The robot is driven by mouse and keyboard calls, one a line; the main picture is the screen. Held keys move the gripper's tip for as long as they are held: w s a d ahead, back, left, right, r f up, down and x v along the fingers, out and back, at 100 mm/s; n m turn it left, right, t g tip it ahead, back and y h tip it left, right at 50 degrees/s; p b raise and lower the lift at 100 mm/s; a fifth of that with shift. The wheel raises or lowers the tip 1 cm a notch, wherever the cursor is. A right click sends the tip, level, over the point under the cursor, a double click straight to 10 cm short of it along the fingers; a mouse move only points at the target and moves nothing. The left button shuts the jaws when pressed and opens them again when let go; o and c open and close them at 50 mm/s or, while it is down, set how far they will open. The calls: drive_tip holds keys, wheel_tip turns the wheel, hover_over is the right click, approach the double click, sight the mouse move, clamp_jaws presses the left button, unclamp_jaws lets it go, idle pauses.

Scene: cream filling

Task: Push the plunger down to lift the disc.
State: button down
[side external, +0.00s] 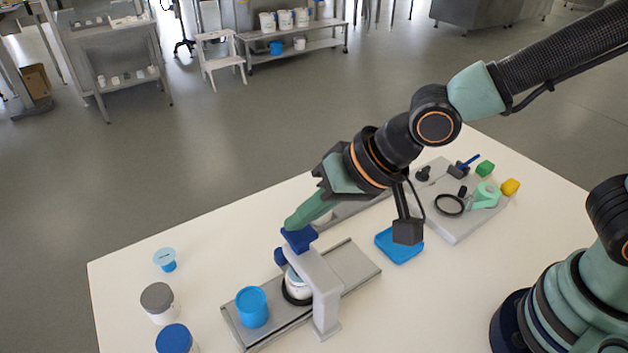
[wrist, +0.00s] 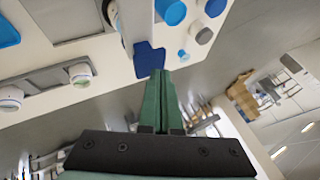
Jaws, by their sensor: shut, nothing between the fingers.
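The plunger has a dark blue top (side external: 299,240) above a pale grey press frame (side external: 325,287). The blue top also shows in the wrist view (wrist: 149,59), just past my fingertips. My gripper (side external: 291,223) is shut and empty, its green fingers tilted down with the tips at the blue top. I cannot tell whether they touch it. In the wrist view, my gripper (wrist: 159,74) shows its two fingers together. A white jar (side external: 296,283) with a dark ring at its base stands under the frame, partly hidden. I cannot make out the disc.
A blue jar (side external: 252,306) stands on the grey track (side external: 352,262) left of the press. A grey-lidded jar (side external: 158,303), a blue-lidded jar (side external: 175,340) and a small blue-and-white piece (side external: 166,260) stand left. A blue tray (side external: 399,246) and a grey tool board (side external: 466,225) lie right.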

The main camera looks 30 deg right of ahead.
drive_tip(key=shift+f, duration=0.6)
idle(0.4)
drive_tip(key=shift+r, duration=1.4)
drive_tip(key=shift+r, duration=3)
drive_tip(key=shift+d, duration=0.1)
drive_tip(key=s+d+n+h, duration=0.1)
drive_tip(key=d+h, duration=0.3)
drive_tip(key=d, duration=2.2)
drive_tip(key=shift+s+n+h, duration=0.3)
drive_tip(key=shift+s+h, duration=0.1)
